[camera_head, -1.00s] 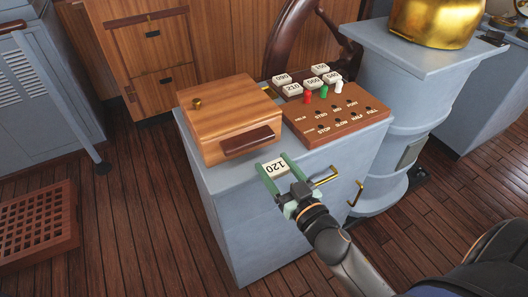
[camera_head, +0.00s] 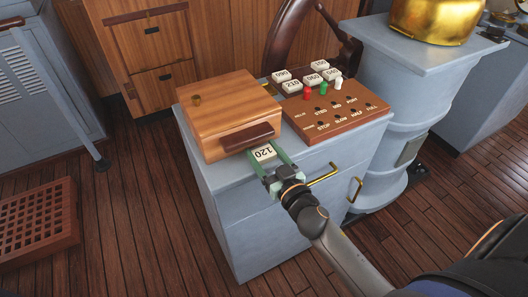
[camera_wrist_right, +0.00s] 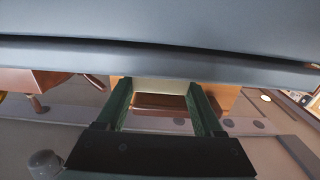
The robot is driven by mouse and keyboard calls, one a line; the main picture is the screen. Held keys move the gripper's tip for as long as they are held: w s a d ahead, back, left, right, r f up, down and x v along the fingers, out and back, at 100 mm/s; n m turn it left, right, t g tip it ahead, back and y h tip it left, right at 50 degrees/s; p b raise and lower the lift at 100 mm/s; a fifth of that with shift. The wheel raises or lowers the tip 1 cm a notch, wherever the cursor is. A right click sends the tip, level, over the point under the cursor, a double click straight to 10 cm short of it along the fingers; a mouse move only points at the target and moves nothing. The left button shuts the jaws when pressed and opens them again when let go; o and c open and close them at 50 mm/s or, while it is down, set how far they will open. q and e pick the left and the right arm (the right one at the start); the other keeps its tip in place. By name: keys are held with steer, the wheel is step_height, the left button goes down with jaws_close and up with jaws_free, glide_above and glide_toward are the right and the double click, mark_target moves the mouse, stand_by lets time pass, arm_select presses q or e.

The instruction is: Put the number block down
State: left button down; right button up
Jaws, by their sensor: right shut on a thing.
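The number block (camera_head: 264,153) is a small white block marked 120. My right gripper (camera_head: 266,158), with green fingers, is shut on its two sides. It is at the front edge of the grey cabinet top (camera_head: 226,171), just in front of the wooden box's dark handle. I cannot tell whether the block touches the cabinet top or hangs slightly above it. In the right wrist view the pale block (camera_wrist_right: 160,92) sits between the green fingers. My left gripper is not in view.
The wooden box (camera_head: 225,108) stands on the left of the cabinet top. A brown panel (camera_head: 335,118) with pegs and labels stands at the right. Several white number blocks (camera_head: 292,86) stand at its back. A narrow bare strip lies in front of both.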

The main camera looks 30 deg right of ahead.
steer(key=o, duration=1.3)
steer(key=shift+f, duration=0.1)
steer(key=shift+s, duration=0.15)
